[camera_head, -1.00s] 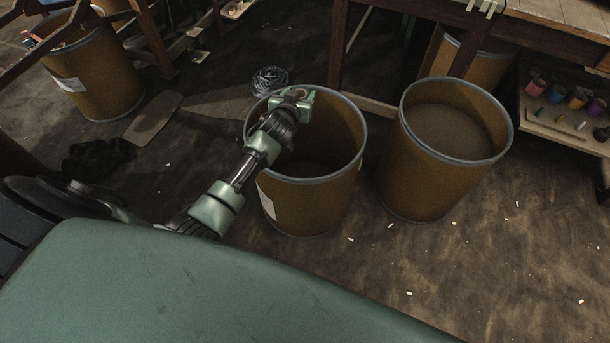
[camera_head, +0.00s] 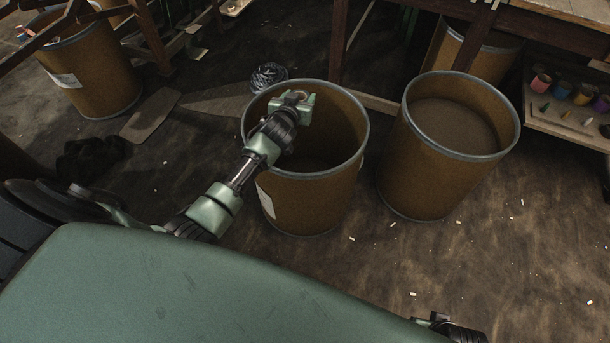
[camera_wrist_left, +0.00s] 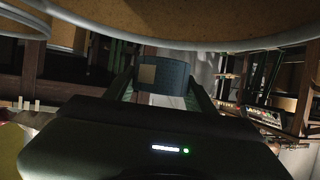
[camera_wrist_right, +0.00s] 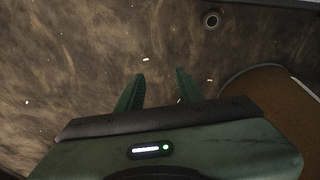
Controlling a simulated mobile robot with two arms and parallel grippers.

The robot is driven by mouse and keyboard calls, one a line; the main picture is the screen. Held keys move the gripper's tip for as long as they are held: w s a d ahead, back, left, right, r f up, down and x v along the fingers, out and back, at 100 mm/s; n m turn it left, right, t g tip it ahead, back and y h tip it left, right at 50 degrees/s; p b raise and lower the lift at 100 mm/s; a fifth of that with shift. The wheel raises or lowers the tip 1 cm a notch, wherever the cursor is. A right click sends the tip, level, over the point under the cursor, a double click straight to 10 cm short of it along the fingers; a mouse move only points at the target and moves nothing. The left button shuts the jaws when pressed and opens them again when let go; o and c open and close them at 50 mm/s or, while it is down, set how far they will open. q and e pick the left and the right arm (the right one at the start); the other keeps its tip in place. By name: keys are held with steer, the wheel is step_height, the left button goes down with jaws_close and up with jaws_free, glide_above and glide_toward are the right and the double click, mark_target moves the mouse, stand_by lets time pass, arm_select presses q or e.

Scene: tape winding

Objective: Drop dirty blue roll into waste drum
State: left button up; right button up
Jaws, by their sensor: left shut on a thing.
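My left gripper (camera_head: 297,100) is above the open mouth of a brown drum (camera_head: 310,200), near its far left rim. In the left wrist view, its two fingers (camera_wrist_left: 163,95) are shut on the dark blue roll (camera_wrist_left: 178,72), which has a tan patch on its face. The roll is mostly hidden by the gripper in the head view. A drum's wall and pale rim (camera_wrist_left: 190,46) cross the top of the left wrist view. My right gripper (camera_wrist_right: 158,88) is open and empty above the floor.
A second drum (camera_head: 405,185) stands close on the right. More drums stand at the far left (camera_head: 105,85) and under the bench (camera_head: 490,62). A dark coil (camera_head: 268,75) lies behind the near drum. A shelf with paint pots (camera_head: 575,125) is at right. The front right floor has small white scraps.

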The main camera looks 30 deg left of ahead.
arm_select(q)
steer(key=shift+f+b, duration=0.55)
steer(key=shift+f, duration=0.25)
arm_select(e)
steer(key=w+v, duration=0.1)
steer(key=v, duration=0.4)
steer(key=shift+w+r, duration=0.15)
steer(key=shift+r, duration=0.4)
arm_select(q)
steer(key=o, duration=1.4)
steer(key=shift+o, duration=0.2)
steer(key=shift+s, duration=0.1)
arm_select(e)
steer(key=shift+r, duration=0.1)
arm_select(q)
steer(key=shift+s+d, duration=0.15)
steer(key=shift+s, duration=0.15)
steer(key=p+v, duration=0.2)
steer(key=v, duration=0.5)
arm_select(e)
steer(key=s+x, duration=0.2)
steer(key=x, duration=0.5)
steer(key=shift+f, duration=0.65)
